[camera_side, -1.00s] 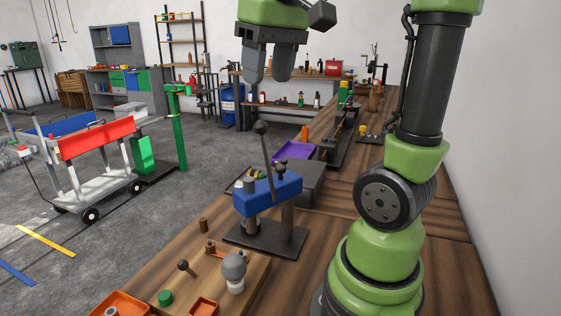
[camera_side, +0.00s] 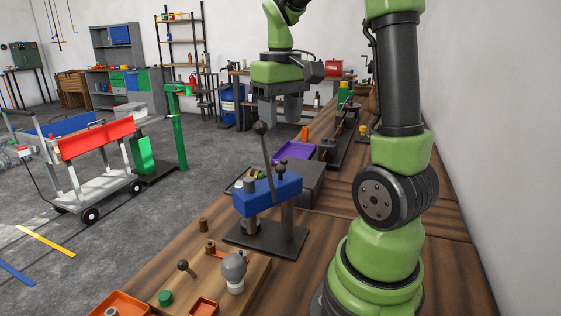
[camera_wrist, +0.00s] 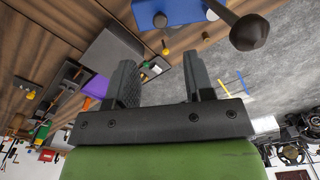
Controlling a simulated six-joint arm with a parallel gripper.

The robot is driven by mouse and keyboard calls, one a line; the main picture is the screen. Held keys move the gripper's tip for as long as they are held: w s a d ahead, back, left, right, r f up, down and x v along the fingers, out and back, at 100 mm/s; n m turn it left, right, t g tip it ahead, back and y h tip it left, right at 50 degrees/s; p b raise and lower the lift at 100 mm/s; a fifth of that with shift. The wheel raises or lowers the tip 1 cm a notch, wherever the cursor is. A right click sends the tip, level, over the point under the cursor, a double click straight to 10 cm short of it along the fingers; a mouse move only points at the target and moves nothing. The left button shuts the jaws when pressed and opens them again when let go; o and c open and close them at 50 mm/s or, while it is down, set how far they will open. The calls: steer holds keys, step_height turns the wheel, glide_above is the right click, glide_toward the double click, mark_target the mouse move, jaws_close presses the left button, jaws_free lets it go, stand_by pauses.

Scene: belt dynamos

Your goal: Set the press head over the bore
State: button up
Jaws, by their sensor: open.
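The blue press head (camera_side: 267,194) sits on a post above a dark base plate (camera_side: 265,238) on the bench. A lever (camera_side: 267,160) with a black ball knob (camera_side: 261,127) rises from it. A grey cylinder (camera_side: 249,186) is at the head's left end. The bore cannot be made out. My gripper (camera_side: 279,120) is open and empty, fingers down, above and behind the head, with the knob overlapping its left finger in the side view. In the wrist view the gripper (camera_wrist: 160,72) has both fingers apart, with the blue head (camera_wrist: 156,14) and knob (camera_wrist: 249,31) beyond them.
A wooden board (camera_side: 254,272) with a grey-topped part (camera_side: 234,266) stands in front of the press. A grey block (camera_side: 304,185) is beside it and a purple tray (camera_side: 294,151) is behind. An orange tray (camera_side: 122,303) is at the front left. Bench right of the press is clear.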

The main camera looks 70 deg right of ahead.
mark_target(281, 166)
step_height(281, 166, down, 10)
steer(key=shift+r, duration=0.15)
stand_by(0.3)
jaws_close()
